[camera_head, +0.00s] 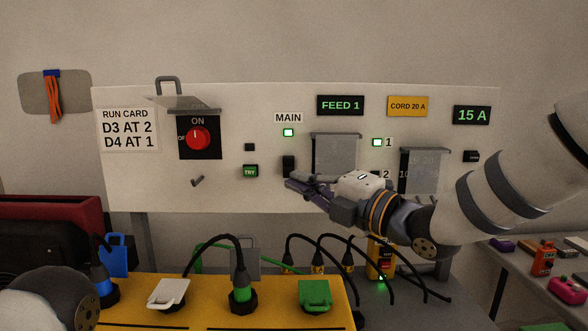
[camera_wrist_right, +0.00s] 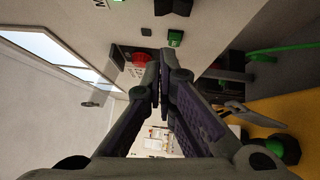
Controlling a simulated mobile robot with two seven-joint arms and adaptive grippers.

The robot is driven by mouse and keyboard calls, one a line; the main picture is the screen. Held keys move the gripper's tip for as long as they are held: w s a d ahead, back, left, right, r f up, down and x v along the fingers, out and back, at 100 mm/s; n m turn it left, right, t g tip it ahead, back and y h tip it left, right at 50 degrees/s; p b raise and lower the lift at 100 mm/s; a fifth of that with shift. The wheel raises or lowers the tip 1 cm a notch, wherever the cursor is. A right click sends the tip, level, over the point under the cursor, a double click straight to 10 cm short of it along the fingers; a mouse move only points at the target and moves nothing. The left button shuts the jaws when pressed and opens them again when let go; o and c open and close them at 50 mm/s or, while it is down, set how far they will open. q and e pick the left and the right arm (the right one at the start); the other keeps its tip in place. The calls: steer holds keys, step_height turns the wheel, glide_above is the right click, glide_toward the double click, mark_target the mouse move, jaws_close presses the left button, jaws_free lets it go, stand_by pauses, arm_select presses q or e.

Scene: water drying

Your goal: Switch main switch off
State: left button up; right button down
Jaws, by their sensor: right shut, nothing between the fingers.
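On the white panel, a red rotary knob (camera_head: 198,138) sits on a black plate marked ON above and OFF at left. Its pale mark points up toward ON. A clear hinged cover (camera_head: 185,103) stands raised above it. Right of it, a MAIN label (camera_head: 288,118) sits over a lit green lamp (camera_head: 288,132) and a black switch (camera_head: 288,165). My right gripper (camera_head: 292,184) is shut and empty, its fingertips just below the black switch; contact is unclear. The wrist view shows the closed fingertips (camera_wrist_right: 161,58) and the red knob (camera_wrist_right: 141,58) beyond. My left gripper is out of view.
A green TRY button (camera_head: 250,171) and a small peg (camera_head: 197,181) are on the panel (camera_head: 125,180). Clear covers (camera_head: 335,156) stand over the right-hand sections. Below, a yellow box (camera_head: 205,310) carries plugs and cables. A side table with small items is at right.

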mark_target(294, 168)
steer(key=w, duration=0.2)
steer(key=w+a, duration=0.1)
steer(key=w, duration=0.2)
steer(key=shift+w+a+r, duration=0.3)
steer(key=shift+w+r, duration=0.05)
steer(key=shift+r, duration=0.05)
